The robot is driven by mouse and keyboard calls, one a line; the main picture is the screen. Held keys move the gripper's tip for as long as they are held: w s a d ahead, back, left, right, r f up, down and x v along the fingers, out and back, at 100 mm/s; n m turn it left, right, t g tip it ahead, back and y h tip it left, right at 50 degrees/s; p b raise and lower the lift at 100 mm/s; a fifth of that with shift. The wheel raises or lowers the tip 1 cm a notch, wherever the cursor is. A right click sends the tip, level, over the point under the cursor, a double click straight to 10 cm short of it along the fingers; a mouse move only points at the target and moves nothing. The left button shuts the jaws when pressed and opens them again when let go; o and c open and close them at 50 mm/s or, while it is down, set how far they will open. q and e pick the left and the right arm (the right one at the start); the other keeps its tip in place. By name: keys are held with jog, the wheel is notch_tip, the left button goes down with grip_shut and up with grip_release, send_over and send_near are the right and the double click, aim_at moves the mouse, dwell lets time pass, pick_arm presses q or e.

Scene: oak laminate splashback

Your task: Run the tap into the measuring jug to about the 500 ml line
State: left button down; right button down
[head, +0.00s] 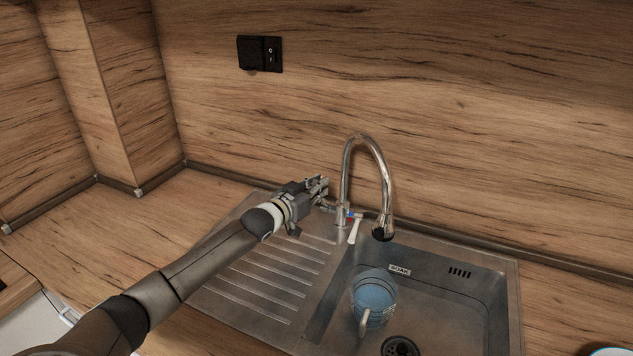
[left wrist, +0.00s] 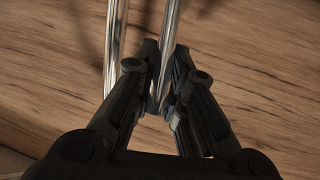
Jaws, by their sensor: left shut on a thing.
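The chrome tap (head: 386,180) arches over the sink, with its dark-tipped spout above the basin. The measuring jug (head: 375,297) stands in the basin below the spout, its handle toward me. It looks clear with a blue tint or blue contents; no graduation line or level can be read. No stream shows between spout and jug. My left gripper (head: 323,186) is left of the tap's base. In the left wrist view its fingers (left wrist: 164,85) are shut on a slim chrome rod (left wrist: 172,40), apparently part of the tap. My right gripper is out of view.
The steel sink (head: 510,300) has a ribbed drainboard (head: 250,291) at left and a drain (head: 400,346) near the jug. A pale lever (head: 354,231) with red and blue marks sits at the tap's base. The splashback (head: 480,130) closes off the back. The left counter is clear.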

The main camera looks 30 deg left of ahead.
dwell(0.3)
pick_arm(q)
jog(key=c, duration=1.5)
grip_release()
jog(key=shift+w, duration=0.1)
jog(key=shift+o, duration=0.2)
jog(key=shift+s+a, duration=0.1)
jog(key=shift+s, duration=0.65)
jog(key=s+a+r, duration=0.1)
jog(key=s, duration=0.9)
jog(key=shift+s+a+r, duration=0.2)
jog(key=shift+a+r, duration=0.05)
